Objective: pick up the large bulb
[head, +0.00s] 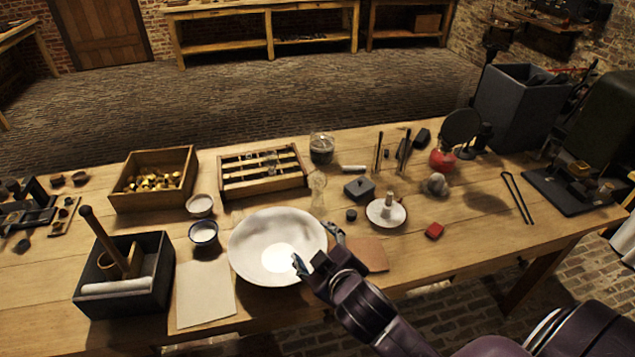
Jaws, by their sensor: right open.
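A round red bulb-like thing (443,159) stands toward the back right of the table, in front of a dark round disc. A smaller grey rounded thing (437,185) sits just in front of it. I cannot tell for sure which is the large bulb; the red one looks larger. My right gripper (317,248) is open and empty at the right edge of the white bowl (255,245). It is well to the left of and nearer than both rounded things. I cannot tell whether it touches the bowl. My left gripper is not in view.
Tongs (518,197) lie at right. Bare wood (475,215) shows right of the red block.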

